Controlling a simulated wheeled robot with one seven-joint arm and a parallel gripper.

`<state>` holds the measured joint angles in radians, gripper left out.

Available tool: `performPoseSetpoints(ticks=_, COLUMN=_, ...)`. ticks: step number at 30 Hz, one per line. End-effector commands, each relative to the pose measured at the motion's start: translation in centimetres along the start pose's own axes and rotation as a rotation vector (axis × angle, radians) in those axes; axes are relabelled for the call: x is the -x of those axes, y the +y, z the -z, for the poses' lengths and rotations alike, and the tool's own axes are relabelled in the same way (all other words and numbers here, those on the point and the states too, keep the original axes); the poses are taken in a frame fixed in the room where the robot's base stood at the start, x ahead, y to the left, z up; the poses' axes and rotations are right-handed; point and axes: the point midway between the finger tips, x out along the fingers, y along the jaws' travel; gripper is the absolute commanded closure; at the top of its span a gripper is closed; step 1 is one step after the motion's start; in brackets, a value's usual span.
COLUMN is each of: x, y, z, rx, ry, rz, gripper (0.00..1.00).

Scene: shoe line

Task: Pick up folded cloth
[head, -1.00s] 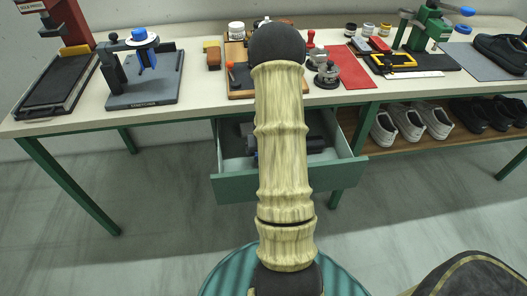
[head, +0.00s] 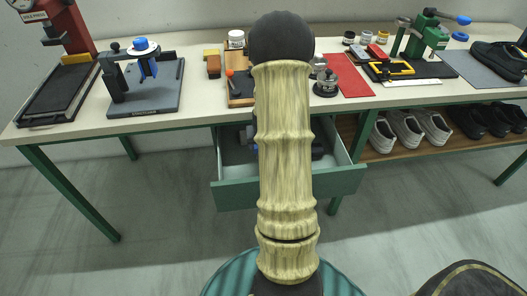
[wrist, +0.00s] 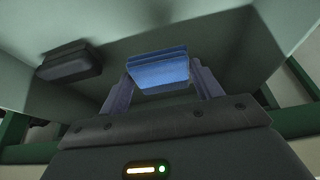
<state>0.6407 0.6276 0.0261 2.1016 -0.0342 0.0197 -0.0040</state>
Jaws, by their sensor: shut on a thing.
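The folded cloth (wrist: 158,70) is a small blue layered pad in the wrist view. It sits between the two fingers of my gripper (wrist: 160,79), which is shut on it. Cloth and fingers are in front of the pale inner walls of the open drawer (head: 345,182). I cannot tell whether the cloth touches the drawer floor. In the head view my arm covers the middle of the drawer and hides the gripper and the cloth.
A dark, rounded object (wrist: 70,62) is in the drawer at the left of the wrist view. The workbench (head: 205,115) above carries a blue-topped clamp stand (head: 145,80), a red mat (head: 350,80) and several tools. Shoes (head: 405,130) stand on the shelf at right.

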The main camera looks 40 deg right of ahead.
Motion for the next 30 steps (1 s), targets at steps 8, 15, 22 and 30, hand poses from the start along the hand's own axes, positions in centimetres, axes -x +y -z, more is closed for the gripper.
performPoseSetpoints(ticks=8, x=2.5, y=0.0, z=1.0, rx=0.000, ry=0.000, rz=0.000, gripper=0.57)
performPoseSetpoints(ticks=15, x=2.4, y=0.0, z=1.0, rx=0.000, ry=0.000, rz=0.000, gripper=0.57)
performPoseSetpoints(ticks=22, x=2.4, y=0.0, z=1.0, rx=0.000, ry=0.000, rz=0.000, gripper=0.37)
performPoseSetpoints(ticks=30, x=2.5, y=-0.7, z=1.0, rx=0.015, ry=-0.001, rz=0.006, gripper=0.54)
